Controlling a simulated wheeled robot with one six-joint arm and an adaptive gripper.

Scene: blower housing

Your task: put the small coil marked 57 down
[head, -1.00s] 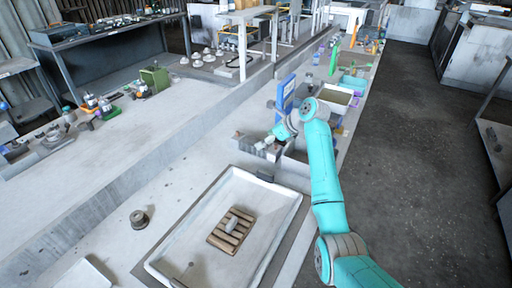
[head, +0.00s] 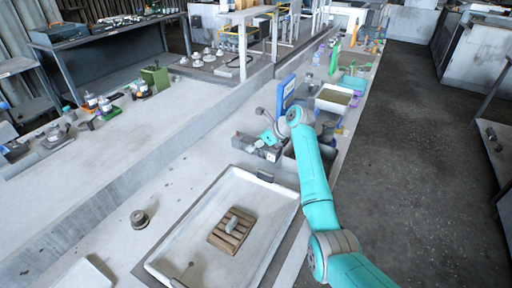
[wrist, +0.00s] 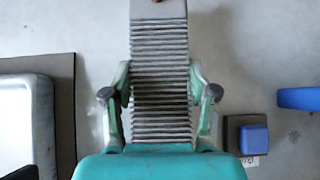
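The small coil (wrist: 160,85) is a grey, closely finned block with a plain end plate at the top of the wrist view. I cannot read a number on it. My gripper (wrist: 160,82) has one finger along each side of the coil, and its pads look closed against the fins. In the head view my gripper (head: 265,138) is at the grey block beyond the white tray, partly hiding it. A pale label (head: 271,155) shows there. I cannot tell whether the coil touches the bench.
The white tray (head: 262,205) holds a slatted wooden rack (head: 217,241) with a grey piece on it. A blue block (wrist: 253,140) with a small tag is right of my gripper. A blue panel (head: 286,92) and a bin (head: 333,98) stand beyond. The bench left of the tray is mostly clear.

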